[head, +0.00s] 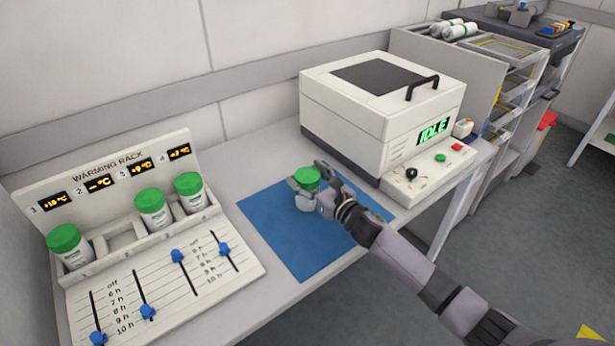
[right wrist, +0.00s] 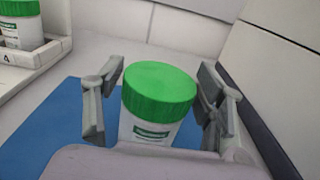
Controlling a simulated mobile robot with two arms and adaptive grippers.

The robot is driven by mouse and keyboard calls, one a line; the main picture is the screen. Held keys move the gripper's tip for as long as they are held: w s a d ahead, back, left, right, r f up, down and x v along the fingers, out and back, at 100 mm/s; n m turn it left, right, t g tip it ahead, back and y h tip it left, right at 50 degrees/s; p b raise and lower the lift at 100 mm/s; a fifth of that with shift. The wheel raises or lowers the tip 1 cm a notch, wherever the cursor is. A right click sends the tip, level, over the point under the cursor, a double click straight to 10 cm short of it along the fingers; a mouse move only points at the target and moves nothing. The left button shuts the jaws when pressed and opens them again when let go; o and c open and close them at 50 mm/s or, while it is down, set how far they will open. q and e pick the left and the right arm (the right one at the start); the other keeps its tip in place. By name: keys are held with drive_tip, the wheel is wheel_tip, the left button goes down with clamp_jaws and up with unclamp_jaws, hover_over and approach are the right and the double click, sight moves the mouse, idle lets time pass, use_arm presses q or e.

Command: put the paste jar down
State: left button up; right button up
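The paste jar (head: 307,177), white with a green lid, is upright at the blue mat (head: 285,240), near its back edge; it seems to stand on the mat, though its base is partly hidden. My right gripper (head: 308,186) reaches in from the right with its fingers around the jar. In the right wrist view the jar (right wrist: 157,100) is between the two fingers (right wrist: 158,112), with a visible gap at the left finger and a narrower one at the right, so the gripper looks open. My left gripper is not in view.
A warming rack (head: 200,270) at the left holds three green-lidded jars, with one slot empty. A white machine (head: 350,115) reading IDLE stands close behind the mat on the right. Shelving (head: 475,75) is beyond. The front of the mat is clear.

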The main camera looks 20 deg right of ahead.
drive_tip(key=shift+o, duration=0.7)
drive_tip(key=shift+r+p, duration=0.3)
drive_tip(key=b+v, duration=0.1)
drive_tip(key=v, duration=1.1)
drive_tip(key=shift+s+f, duration=0.1)
drive_tip(key=shift+f, duration=0.05)
